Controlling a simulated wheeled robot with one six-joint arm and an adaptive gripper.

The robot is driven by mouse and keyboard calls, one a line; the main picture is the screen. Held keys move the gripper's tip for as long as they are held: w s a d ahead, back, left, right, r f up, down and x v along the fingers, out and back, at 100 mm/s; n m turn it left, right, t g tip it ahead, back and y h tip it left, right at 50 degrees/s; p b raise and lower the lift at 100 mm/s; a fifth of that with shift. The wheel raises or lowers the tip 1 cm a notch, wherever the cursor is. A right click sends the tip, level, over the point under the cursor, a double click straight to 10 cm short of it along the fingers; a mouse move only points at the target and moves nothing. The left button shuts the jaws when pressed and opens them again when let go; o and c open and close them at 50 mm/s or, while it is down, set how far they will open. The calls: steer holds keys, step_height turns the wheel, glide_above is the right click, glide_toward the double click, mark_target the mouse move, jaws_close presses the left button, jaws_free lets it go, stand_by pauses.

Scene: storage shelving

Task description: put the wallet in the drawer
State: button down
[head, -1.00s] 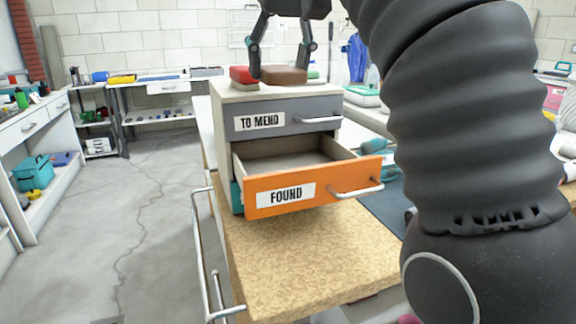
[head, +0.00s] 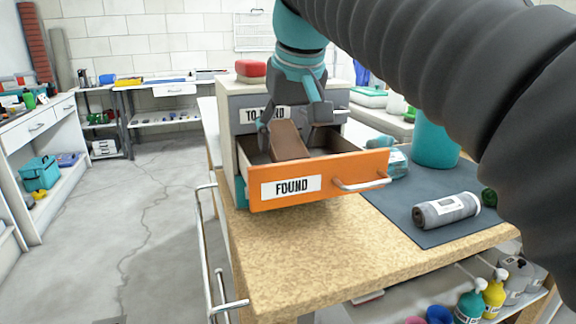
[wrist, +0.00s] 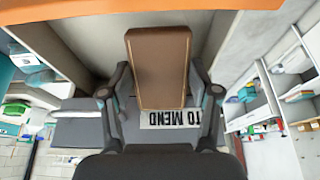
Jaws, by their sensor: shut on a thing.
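The brown wallet (head: 288,140) is held tilted in my gripper (head: 290,132), over the open orange-fronted drawer labelled FOUND (head: 345,170). Its lower end reaches down within the outline of the drawer; I cannot tell whether it touches the drawer floor. In the wrist view the wallet (wrist: 160,65) lies between the two fingers of my gripper (wrist: 160,95), which is shut on it. The orange drawer front (wrist: 100,12) crosses the top of that view. Part of the drawer's inside is hidden by the wallet and the fingers.
The grey upper drawer labelled TO MEND (head: 245,113) is shut, right behind my gripper. A red item (head: 250,68) sits on top of the cabinet. A grey roll (head: 446,210) lies on a dark mat (head: 405,215) to the right. The bench front (head: 300,255) is bare.

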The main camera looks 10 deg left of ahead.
mark_target(289, 148)
steer(key=shift+f+b, duration=0.55)
steer(key=shift+f, duration=1.9)
steer(key=shift+c, duration=1.2)
jaws_free()
steer(key=shift+w, duration=0.1)
steer(key=shift+r, duration=0.15)
steer(key=p+v, duration=0.2)
steer(key=v, duration=1)
steer(key=shift+p, duration=0.35)
steer(key=shift+r, duration=0.15)
